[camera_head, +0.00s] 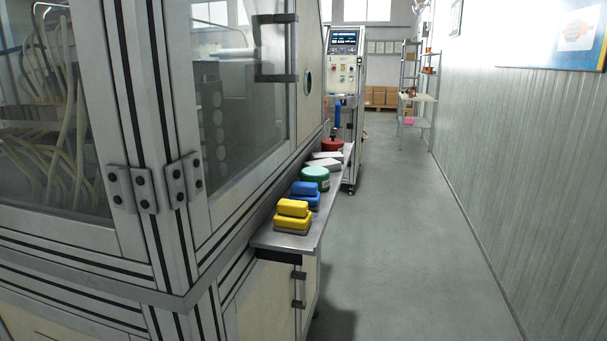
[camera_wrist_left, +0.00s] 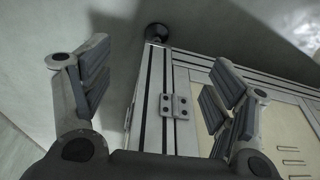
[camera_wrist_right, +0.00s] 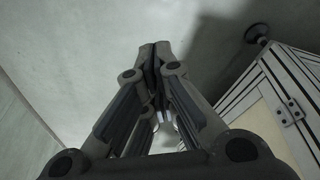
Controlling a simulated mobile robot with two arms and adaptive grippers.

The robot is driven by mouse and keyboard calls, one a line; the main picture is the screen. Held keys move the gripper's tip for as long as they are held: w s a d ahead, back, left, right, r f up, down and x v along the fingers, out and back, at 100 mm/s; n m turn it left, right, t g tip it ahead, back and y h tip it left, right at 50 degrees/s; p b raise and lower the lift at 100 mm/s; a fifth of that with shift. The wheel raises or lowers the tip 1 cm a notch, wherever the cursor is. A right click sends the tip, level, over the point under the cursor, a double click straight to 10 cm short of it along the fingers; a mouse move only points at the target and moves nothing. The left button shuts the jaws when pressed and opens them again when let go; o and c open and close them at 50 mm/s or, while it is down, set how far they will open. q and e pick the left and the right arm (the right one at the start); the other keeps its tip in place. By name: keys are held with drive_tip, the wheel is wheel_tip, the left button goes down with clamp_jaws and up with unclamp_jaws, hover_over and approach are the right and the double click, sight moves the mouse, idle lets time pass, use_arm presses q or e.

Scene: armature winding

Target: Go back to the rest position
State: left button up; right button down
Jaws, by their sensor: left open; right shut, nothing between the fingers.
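My left gripper (camera_wrist_left: 155,95) shows in the left wrist view with its two fingers wide apart and nothing between them. Behind it are the floor and the lower corner of the machine cabinet. My right gripper (camera_wrist_right: 156,52) shows in the right wrist view with its fingertips together and nothing held. It is over bare floor, with the cabinet to its right. Neither gripper shows in the head view.
A framed machine cabinet (camera_head: 150,205) fills the left of the head view. Its narrow side shelf (camera_head: 270,238) bears yellow blocks (camera_head: 292,215), blue blocks (camera_head: 305,192), a green round container (camera_head: 315,178) and a red one (camera_head: 332,145). A control panel (camera_head: 345,75) stands beyond. The aisle floor (camera_head: 410,240) is clear beside the right wall.

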use_arm(q)
drive_tip(key=s+a+f+g+p, duration=0.1)
drive_tip(key=s+f+p, duration=0.3)
drive_tip(key=s+p, duration=0.3)
drive_tip(key=s+a+f+p, duration=0.2)
drive_tip(key=s+f+p, duration=0.3)
drive_tip(key=s, duration=0.7)
drive_tip(key=shift+s+a+g+p, duration=0.15)
drive_tip(key=shift+g+p, duration=0.25)
drive_tip(key=shift+p, duration=0.55)
use_arm(e)
drive_tip(key=s+d+f+g, duration=0.1)
drive_tip(key=s+f, duration=0.3)
drive_tip(key=s, duration=0.5)
drive_tip(key=s+d+f, duration=0.2)
drive_tip(key=s+f, duration=0.3)
drive_tip(key=s, duration=0.5)
drive_tip(key=shift+s+d+g, duration=0.15)
drive_tip(key=shift+s+g, duration=0.05)
drive_tip(key=shift+g, duration=0.2)
use_arm(q)
drive_tip(key=shift+f, duration=0.1)
use_arm(e)
drive_tip(key=shift+f, duration=0.1)
